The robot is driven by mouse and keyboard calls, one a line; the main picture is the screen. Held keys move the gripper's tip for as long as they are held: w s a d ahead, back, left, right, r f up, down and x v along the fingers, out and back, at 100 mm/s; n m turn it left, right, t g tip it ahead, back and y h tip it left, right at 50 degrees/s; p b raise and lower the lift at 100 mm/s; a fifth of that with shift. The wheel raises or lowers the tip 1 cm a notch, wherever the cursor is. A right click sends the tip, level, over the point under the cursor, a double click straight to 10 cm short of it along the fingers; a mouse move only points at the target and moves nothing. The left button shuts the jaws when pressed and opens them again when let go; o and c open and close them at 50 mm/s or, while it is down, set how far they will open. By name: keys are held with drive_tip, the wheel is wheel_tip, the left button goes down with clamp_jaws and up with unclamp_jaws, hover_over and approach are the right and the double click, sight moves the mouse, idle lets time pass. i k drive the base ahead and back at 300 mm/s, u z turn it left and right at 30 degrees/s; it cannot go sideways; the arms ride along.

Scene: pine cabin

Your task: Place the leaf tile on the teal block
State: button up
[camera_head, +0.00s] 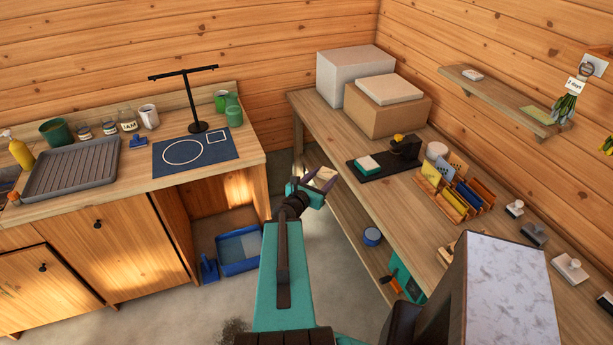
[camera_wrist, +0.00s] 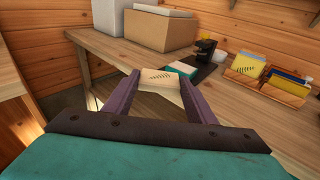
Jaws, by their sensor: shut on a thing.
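In the head view my gripper (camera_head: 322,184) is in front of the right-hand bench's left edge, with the pale tile (camera_head: 323,175) partly hidden by the fingers. The teal block (camera_head: 367,164) has a whitish top and sits on the black base of a small press on the bench. In the wrist view the teal block (camera_wrist: 182,70) shows just beyond the tile, partly covered by it.
The black press (camera_head: 404,150) rises right of the teal block. Behind it stand cardboard boxes (camera_head: 385,115). Card holders (camera_head: 463,200) and several stamps (camera_head: 533,233) line the bench (camera_head: 405,220) to the right. Bare wood lies in front of the press.

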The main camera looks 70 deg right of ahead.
sight(369, 163)
drive_tip(key=z, duration=0.3)
drive_tip(key=i, duration=0.85)
drive_tip(key=z, duration=0.75)
